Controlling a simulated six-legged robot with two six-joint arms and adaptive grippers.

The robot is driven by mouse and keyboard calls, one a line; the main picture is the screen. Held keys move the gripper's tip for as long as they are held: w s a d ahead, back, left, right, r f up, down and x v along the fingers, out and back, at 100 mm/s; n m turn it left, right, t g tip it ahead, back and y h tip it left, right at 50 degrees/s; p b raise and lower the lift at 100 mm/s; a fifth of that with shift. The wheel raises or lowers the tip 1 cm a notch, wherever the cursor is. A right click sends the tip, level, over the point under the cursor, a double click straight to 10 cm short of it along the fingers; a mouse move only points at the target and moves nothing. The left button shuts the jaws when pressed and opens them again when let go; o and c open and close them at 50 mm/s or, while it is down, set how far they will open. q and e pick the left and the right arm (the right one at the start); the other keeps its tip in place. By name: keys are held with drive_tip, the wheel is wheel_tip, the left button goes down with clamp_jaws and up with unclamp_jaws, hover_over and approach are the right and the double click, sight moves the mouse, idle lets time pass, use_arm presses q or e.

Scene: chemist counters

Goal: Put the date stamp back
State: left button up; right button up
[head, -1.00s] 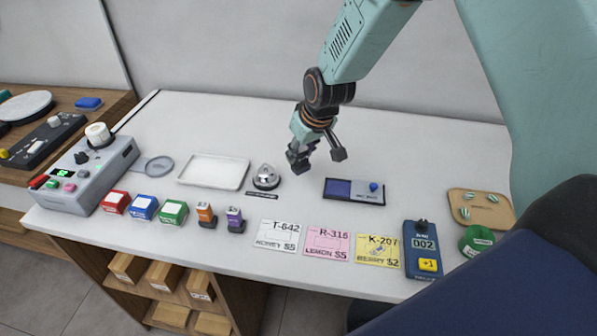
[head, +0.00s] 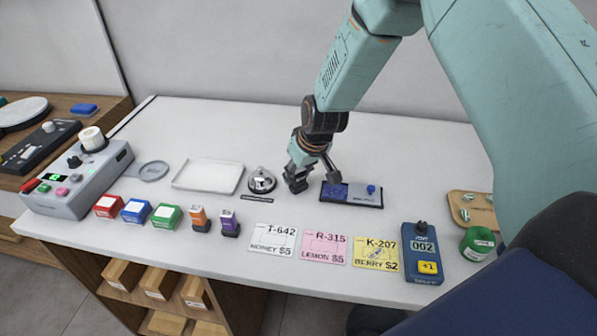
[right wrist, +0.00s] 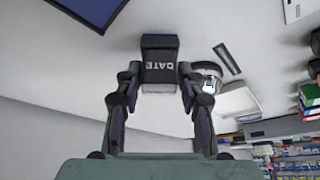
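The date stamp (right wrist: 160,68) is a dark block with the word DATE on it. In the right wrist view it sits between both fingertips of my right gripper (right wrist: 162,85), which is shut on it. In the head view my right gripper (head: 314,178) hangs low over the counter, between the bell and the blue ink pad. The stamp is hard to tell from the dark fingers there. Whether its base touches the counter cannot be told. My left gripper is not in view.
The bell (head: 261,180) stands just left of the gripper, the blue ink pad (head: 352,194) just right. A white tray (head: 207,176), small stamps (head: 229,223), price cards (head: 325,246) and a blue counter device (head: 423,252) surround them.

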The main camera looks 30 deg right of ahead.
drive_tip(key=shift+o, duration=1.3)
drive_tip(key=shift+w+a, duration=0.1)
drive_tip(key=shift+r, duration=0.1)
drive_tip(key=p+v, duration=0.4)
drive_tip(key=v, duration=0.8)
drive_tip(key=shift+r, duration=0.1)
